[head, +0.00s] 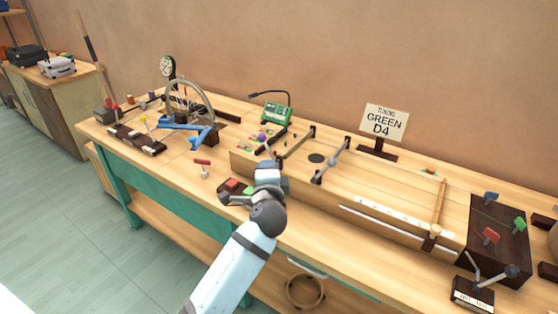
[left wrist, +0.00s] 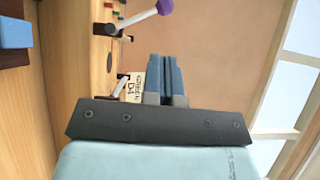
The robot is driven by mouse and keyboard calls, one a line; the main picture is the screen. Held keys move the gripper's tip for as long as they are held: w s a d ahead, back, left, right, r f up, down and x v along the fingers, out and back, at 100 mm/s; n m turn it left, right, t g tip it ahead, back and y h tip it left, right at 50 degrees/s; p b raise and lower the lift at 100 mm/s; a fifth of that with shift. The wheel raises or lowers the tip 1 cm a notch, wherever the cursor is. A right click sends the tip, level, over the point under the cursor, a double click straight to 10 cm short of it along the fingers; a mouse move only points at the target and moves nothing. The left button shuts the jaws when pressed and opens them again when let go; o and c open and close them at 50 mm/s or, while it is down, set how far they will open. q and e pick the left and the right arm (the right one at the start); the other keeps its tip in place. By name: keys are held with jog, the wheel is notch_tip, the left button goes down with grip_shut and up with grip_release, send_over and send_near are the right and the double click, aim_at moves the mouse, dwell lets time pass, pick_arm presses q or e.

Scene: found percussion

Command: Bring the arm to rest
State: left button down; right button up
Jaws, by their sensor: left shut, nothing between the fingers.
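My left arm (head: 233,268) reaches in from the bottom of the head view over the workbench. My left gripper (head: 268,160) is above the front part of the bench, beside the long wooden box. In the left wrist view its two fingers (left wrist: 165,78) are together, with nothing between them. My right gripper is in neither view.
A wheel stand (head: 190,100) is at left, a green device (head: 276,113) behind, a "GREEN D4" sign (head: 385,122) and a dark block with coloured knobs (head: 496,238) at right.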

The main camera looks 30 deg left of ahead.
pick_arm(q)
jog(key=s+d+f+n+g+h, duration=0.1)
jog(key=s+d+f+h, duration=0.35)
jog(key=f, duration=0.35)
jog(key=s+d+f+n+h, duration=0.1)
jog(key=s+d+f+h, duration=0.2)
jog(key=s+f, duration=0.3)
jog(key=s+d+f+n+g+h, duration=0.25)
jog(key=s+d+f, duration=0.2)
jog(key=s, duration=0.25)
jog(key=s+d+f+n+g+h, duration=0.1)
jog(key=s+d+f+n+h, duration=0.3)
jog(key=s, duration=0.3)
notch_tip(320, 180, up, 16)
jog(key=s+a+p, duration=0.1)
jog(key=a+p, duration=0.1)
jog(key=p, duration=2.1)
jog(key=shift+s+y, duration=0.4)
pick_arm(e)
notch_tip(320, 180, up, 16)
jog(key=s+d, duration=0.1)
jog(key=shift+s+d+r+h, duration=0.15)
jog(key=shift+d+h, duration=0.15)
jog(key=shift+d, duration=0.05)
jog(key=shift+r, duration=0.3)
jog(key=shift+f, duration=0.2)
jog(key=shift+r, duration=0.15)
